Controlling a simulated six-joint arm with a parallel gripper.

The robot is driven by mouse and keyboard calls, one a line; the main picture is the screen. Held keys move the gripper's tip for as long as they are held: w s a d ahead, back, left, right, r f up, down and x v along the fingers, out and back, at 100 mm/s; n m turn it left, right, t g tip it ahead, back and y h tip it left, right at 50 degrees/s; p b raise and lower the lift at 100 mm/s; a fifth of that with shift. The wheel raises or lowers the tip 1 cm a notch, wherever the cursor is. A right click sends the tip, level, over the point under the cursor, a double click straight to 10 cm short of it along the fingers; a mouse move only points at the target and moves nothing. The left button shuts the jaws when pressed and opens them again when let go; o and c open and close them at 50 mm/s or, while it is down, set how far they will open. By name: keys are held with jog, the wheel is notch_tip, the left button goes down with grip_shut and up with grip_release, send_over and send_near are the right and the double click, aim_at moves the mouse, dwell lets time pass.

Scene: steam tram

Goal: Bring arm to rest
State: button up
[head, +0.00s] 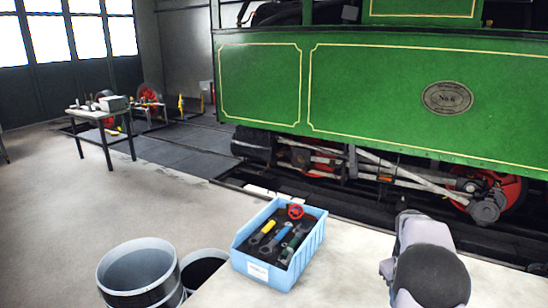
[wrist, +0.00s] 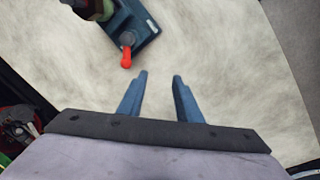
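My gripper (wrist: 160,76) shows in the wrist view with its two blue fingers apart and nothing between them. The pale bench top (wrist: 225,75) lies beneath it. In the head view my arm (head: 425,265) stands over the right part of the bench (head: 345,275), and the gripper fingers are hidden there.
A light blue bin (head: 262,271) with several tools stands at the bench's left end. Two dark buckets (head: 140,275) (head: 203,270) stand left of it. The wrist view shows a dark blue item with a red tip (wrist: 127,57). A green tram (head: 380,95) stands behind.

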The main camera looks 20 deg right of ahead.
jog(key=s+a, duration=0.2)
jog(key=a, duration=1.9)
jog(key=s+a+f+y, duration=0.2)
jog(key=s+a+f, duration=0.1)
jog(key=s+a, duration=1.1)
notch_tip(320, 180, down, 33)
jog(key=b, duration=3.3)
jog(key=shift+w+d+f+n+b, duration=0.2)
jog(key=shift+d+n+b, duration=0.05)
jog(key=shift+n+b, duration=0.15)
